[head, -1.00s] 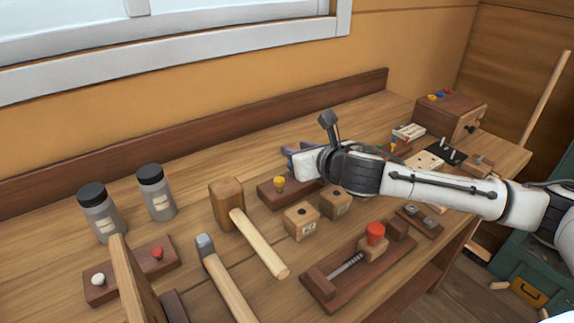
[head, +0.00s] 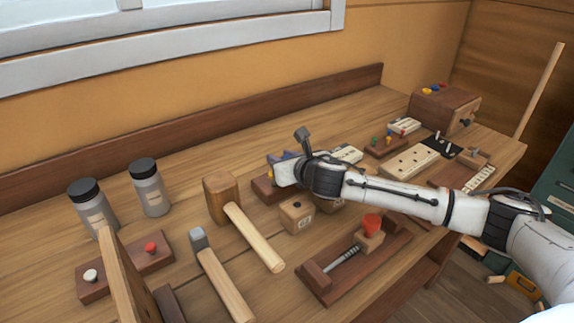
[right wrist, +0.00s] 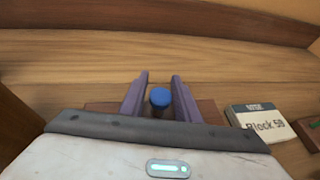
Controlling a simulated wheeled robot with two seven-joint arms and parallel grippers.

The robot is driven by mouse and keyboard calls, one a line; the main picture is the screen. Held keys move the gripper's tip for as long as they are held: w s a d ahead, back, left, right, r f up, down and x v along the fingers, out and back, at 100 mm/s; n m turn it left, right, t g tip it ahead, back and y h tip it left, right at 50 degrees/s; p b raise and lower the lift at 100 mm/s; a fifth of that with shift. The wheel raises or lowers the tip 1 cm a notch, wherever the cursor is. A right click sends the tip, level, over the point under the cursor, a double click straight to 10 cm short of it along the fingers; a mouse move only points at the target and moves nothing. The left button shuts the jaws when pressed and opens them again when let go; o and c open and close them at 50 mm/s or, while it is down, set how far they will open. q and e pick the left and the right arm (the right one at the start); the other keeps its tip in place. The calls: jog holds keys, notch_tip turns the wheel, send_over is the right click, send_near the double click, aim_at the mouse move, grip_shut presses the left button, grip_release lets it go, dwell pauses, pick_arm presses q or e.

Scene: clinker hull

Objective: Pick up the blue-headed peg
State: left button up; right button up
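The blue-headed peg (right wrist: 160,97) shows in the right wrist view, between the two purple fingers of my right gripper (right wrist: 160,100). The fingers are open, with a gap on each side of the blue head. Behind them is a dark brown block (right wrist: 205,110). In the head view my right gripper (head: 280,160) is over the far end of a brown block (head: 262,188), and its white body hides the peg between the fingers. A yellow-headed peg is mostly hidden by the gripper there. My left gripper is not in view.
A mallet (head: 222,195), a hammer (head: 200,240) and two jars (head: 150,188) stand or lie left of my arm. Small wooden blocks (head: 296,214) and a red-knobbed clamp board (head: 318,278) are in front. A label card (right wrist: 257,122) lies right of the fingers.

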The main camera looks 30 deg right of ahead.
jog(key=shift+c, duration=0.4)
grip_shut()
